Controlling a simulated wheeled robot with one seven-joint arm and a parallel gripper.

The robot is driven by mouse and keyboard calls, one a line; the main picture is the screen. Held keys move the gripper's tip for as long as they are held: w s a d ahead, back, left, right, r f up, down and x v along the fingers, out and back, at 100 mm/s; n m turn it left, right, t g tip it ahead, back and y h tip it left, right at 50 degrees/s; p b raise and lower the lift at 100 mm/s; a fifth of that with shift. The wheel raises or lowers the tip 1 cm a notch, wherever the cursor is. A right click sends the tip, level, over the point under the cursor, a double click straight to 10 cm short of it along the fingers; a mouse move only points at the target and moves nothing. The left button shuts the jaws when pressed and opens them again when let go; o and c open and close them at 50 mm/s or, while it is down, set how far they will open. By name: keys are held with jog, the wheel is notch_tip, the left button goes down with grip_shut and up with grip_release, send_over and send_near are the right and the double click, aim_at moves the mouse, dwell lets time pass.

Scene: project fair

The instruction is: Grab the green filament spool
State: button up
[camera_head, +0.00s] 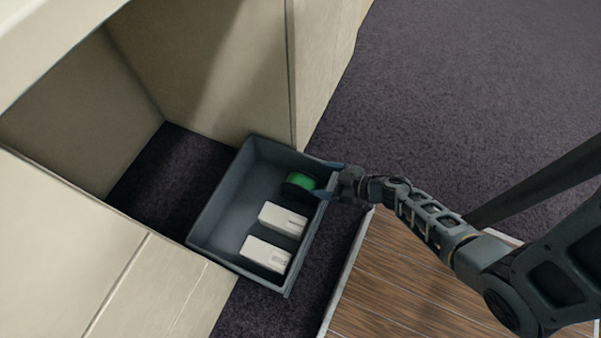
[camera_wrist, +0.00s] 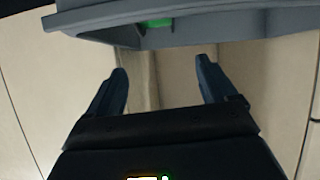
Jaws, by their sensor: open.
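The green filament spool (camera_head: 300,181) lies inside a grey open bin (camera_head: 217,200), near the bin's right wall in the head view. It is green with a dark rim. In the wrist view only a sliver of the green spool (camera_wrist: 156,22) shows past the bin's edge (camera_wrist: 215,26); the rest is hidden. My gripper (camera_head: 327,180) is at the bin's right wall, close to the spool. In the wrist view my gripper (camera_wrist: 163,75) is open, its two fingers apart with nothing between them.
Two white boxes (camera_head: 283,219) (camera_head: 265,254) lie in the bin beside the spool. Beige panels (camera_head: 225,70) stand behind and left of the bin. A wooden surface (camera_head: 410,285) is at the lower right. Dark carpet (camera_head: 450,80) is open at the upper right.

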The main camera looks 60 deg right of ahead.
aim_at(303, 179)
jog(key=f, duration=0.2)
jog(key=w+f+b, duration=0.1)
jog(key=f, duration=0.1)
jog(key=shift+w+d, duration=0.1)
jog(key=shift+d, duration=0.05)
jog(key=shift+r+b+x, duration=0.2)
jog(key=shift+b+x, duration=1.55)
jog(key=shift+x, duration=1.85)
jog(key=shift+w+r, duration=0.1)
grip_shut()
